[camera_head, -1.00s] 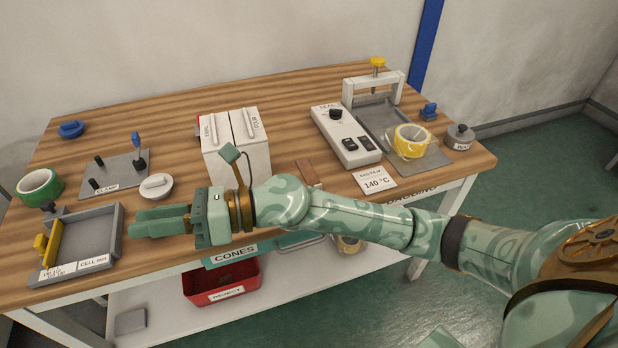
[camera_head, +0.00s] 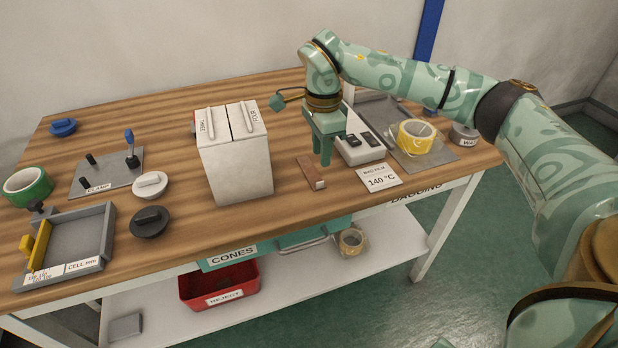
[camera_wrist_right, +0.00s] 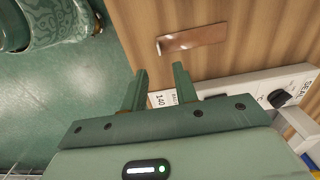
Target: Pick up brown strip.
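The brown strip (camera_head: 309,171) lies flat on the wooden table, between the white two-lidded box and the white control unit. One of its ends looks paler. It also shows in the right wrist view (camera_wrist_right: 194,37), beyond the fingertips and apart from them. My right gripper (camera_head: 322,160) points down close beside the strip in the head view. In the right wrist view its two fingers (camera_wrist_right: 160,76) are apart with nothing between them. My left gripper is not in view.
The white box (camera_head: 236,165) stands left of the strip. The white control unit (camera_head: 362,150) and the 140 °C card (camera_head: 379,178) are close on the right. The table's front edge is near. A dark-knobbed disc (camera_head: 150,221) and a tray (camera_head: 100,262) sit further left.

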